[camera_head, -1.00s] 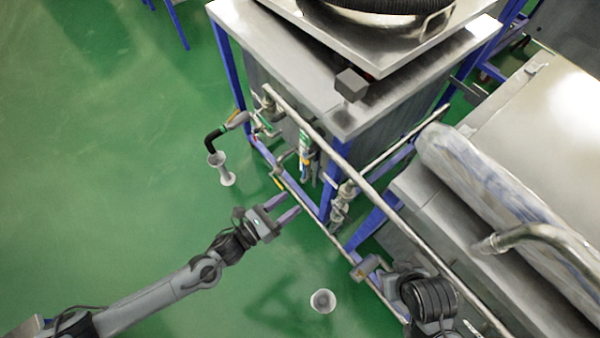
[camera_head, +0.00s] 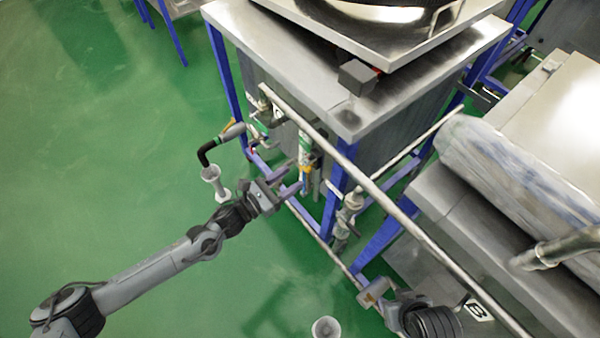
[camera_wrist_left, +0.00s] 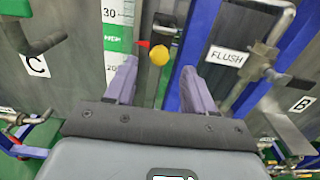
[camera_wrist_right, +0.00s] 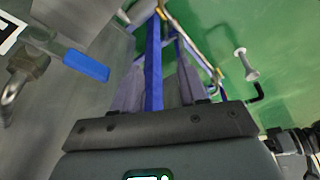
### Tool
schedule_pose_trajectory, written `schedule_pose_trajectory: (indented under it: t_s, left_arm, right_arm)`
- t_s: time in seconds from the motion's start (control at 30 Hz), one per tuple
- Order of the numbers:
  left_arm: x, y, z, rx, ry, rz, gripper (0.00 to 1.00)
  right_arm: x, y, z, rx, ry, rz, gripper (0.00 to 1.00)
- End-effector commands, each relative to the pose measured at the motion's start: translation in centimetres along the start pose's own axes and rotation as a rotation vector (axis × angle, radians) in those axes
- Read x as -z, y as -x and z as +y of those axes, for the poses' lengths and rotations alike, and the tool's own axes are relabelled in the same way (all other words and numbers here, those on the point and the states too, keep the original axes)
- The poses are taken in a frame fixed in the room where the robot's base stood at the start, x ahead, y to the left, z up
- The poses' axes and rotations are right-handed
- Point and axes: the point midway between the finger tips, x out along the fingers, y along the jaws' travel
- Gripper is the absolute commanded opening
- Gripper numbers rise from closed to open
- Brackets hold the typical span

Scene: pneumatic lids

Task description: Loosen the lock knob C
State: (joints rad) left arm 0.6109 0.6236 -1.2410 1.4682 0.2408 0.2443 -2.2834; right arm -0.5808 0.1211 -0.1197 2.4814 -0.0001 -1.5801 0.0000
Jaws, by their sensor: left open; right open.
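A round yellow knob (camera_wrist_left: 159,55) sits on a vertical slotted metal strip in the left wrist view, beside a red pointer (camera_wrist_left: 143,43) and a white-and-green scale (camera_wrist_left: 118,30). A plate marked C (camera_wrist_left: 37,64) is on the grey panel to its left. I cannot tell for sure that this knob is lock knob C. My left gripper (camera_head: 296,180) is open and empty, its fingers either side of the knob's line in the left wrist view (camera_wrist_left: 158,72), apparently short of it. My right gripper (camera_head: 372,292) is open. Its wrist view shows the fingers (camera_wrist_right: 155,85) pointing towards a blue frame leg.
A FLUSH plate (camera_wrist_left: 227,56) and a valve with pipes lie right of the knob. A long steel rail (camera_head: 370,190) slants across the blue-legged steel table's (camera_head: 235,25) front. A blue-handled valve (camera_wrist_right: 86,65) is near the right gripper. Open green floor lies left.

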Motion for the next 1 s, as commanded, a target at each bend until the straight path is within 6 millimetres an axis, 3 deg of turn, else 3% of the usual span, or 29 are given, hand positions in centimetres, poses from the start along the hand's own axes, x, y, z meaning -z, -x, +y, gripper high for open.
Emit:
schedule_pose_trajectory:
  t_s: [0.1,0.3,0.73,1.0]
  left_arm:
    - [0.1,-1.9,-0.1,0.002,0.000,-0.002,0.54]
    - [0.1,-3.9,0.0,0.000,0.000,0.000,0.54]
    - [0.0,-4.5,0.0,0.000,0.000,0.001,0.54]
    - [0.0,-4.5,0.0,0.000,0.000,0.000,0.14]
  right_arm:
    - [-0.2,-0.5,0.0,-0.002,0.002,-0.001,0.43]
    - [-0.3,-0.9,0.0,-0.002,0.003,-0.001,0.43]
    - [-0.3,-1.0,-0.1,0.000,0.000,-0.001,0.43]
    - [-0.3,-1.0,-0.2,0.004,-0.004,0.000,0.43]
